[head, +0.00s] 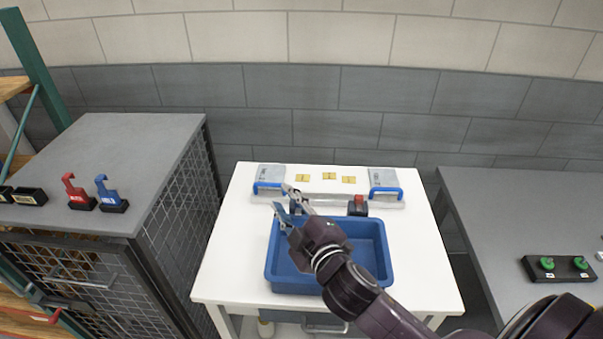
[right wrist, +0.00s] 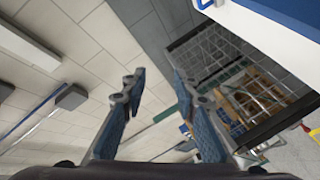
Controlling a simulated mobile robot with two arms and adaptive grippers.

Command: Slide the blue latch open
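The chassis fixture is a pale bar (head: 328,198) across the back of the white table, with grey plates and blue handles, left (head: 268,188) and right (head: 385,192). A small red-topped dark block (head: 357,205) stands at the bar's right part. I cannot make out a separate blue latch there; my right gripper covers the bar's left part. My right gripper (head: 280,197) is open beside the left blue handle; contact cannot be told. The right wrist view also shows it open and empty (right wrist: 160,82). My left gripper is not in view.
A blue bin (head: 370,228) stands on the white table (head: 430,270) under my right arm. A red hook (head: 77,192) and a blue hook (head: 108,192) stand on the grey cabinet at left. Yellow notes (head: 329,176) lie behind the bar. A grey table with green knobs (head: 548,263) is at right.

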